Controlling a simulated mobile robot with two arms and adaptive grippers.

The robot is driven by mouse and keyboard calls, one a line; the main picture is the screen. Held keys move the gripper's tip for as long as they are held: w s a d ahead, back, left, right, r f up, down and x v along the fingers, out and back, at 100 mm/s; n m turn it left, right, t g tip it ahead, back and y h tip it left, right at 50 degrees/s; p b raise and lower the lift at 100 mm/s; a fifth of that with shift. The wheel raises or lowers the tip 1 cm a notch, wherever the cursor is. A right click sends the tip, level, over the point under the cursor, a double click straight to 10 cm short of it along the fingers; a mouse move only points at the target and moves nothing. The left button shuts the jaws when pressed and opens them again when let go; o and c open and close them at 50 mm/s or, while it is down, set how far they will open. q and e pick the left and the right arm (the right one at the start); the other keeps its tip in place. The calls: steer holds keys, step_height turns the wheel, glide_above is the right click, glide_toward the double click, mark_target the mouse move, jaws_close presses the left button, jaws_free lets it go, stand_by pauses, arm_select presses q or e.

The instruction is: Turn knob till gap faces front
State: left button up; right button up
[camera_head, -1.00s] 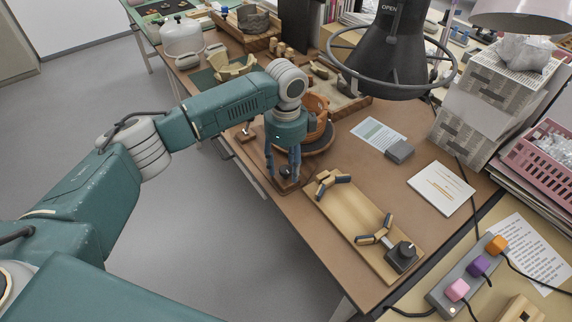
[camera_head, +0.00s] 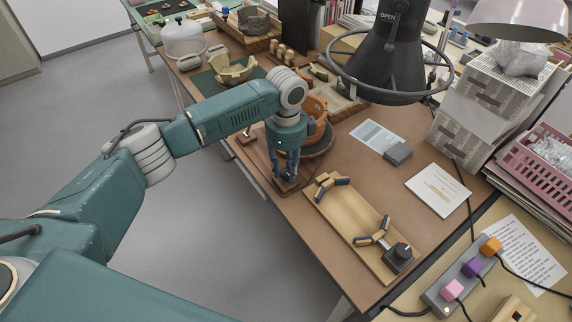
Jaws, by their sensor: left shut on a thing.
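The terracotta pot (camera_head: 317,106) stands on a round turntable (camera_head: 322,147), partly hidden behind my left gripper. Which way its gap faces cannot be made out. My left gripper (camera_head: 284,176) points straight down at the front edge of the table, in front of the pot. Its dark fingers are shut on the knob, which they almost fully hide, above a small brown wooden base (camera_head: 291,188). My right gripper is not in view.
A white card (camera_head: 437,190) and a grey block (camera_head: 398,153) lie further right.

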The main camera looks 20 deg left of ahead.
mark_target(286, 172)
arm_select(q)
steer(key=o, duration=1.1)
steer(key=shift+o, duration=0.2)
steer(key=shift+r, duration=0.25)
step_height(286, 172, up, 12)
steer(key=shift+f, duration=0.2)
steer(key=shift+f, duration=0.1)
